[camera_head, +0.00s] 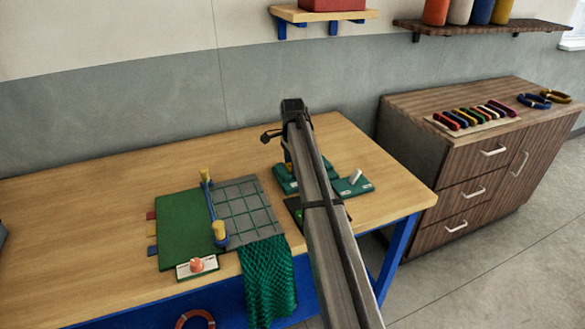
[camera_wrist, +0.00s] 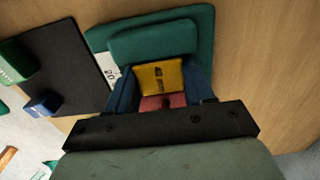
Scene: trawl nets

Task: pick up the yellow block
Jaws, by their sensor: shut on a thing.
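The yellow block (camera_wrist: 158,77) has dark markings on its face and sits between the blue-sided fingers of my gripper (camera_wrist: 160,84) in the wrist view. The gripper is shut on it. A reddish part (camera_wrist: 163,102) shows just below the yellow face; I cannot tell whether it belongs to the block. A stepped green base (camera_wrist: 112,39) lies right behind the block; I cannot tell whether the block touches it. In the head view my arm covers most of the block and gripper, over the green base (camera_head: 284,182).
A small green plate with a white peg (camera_head: 355,177) stands right of my arm. The table's (camera_head: 90,195) back left is clear.

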